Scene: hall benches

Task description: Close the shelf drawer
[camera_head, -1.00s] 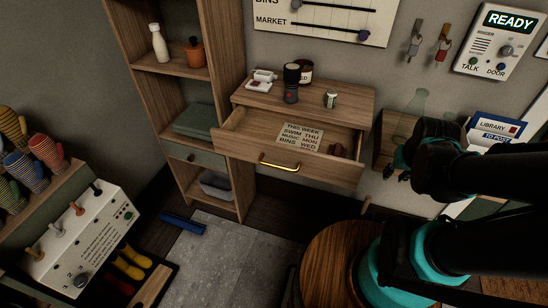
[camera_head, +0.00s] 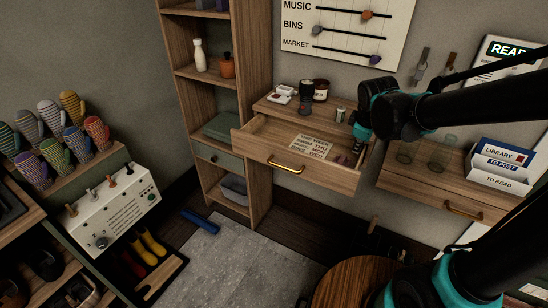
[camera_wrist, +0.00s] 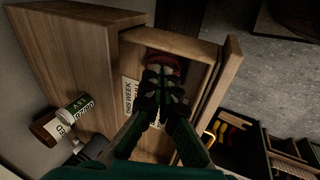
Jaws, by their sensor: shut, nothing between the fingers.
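The shelf drawer (camera_head: 285,165) is wooden with a brass handle (camera_head: 286,167) and stands pulled out below a small shelf top. A printed card (camera_head: 311,146) lies inside it, and also shows in the wrist view (camera_wrist: 132,95). A dark red item (camera_wrist: 164,64) lies in the drawer near its right end. My gripper (camera_head: 358,150) points down at the drawer's right end. In the wrist view my gripper's fingers (camera_wrist: 164,82) are together, over the drawer interior, and partly hide the card and the red item. Whether they touch anything is unclear.
A dark cylinder (camera_head: 306,91), a brown jar (camera_head: 321,90) and a small can (camera_head: 340,115) stand on the shelf top. A tall bookcase (camera_head: 255,60) stands left. Another wooden unit with a brass handle (camera_head: 464,209) and letter holder (camera_head: 502,160) is right.

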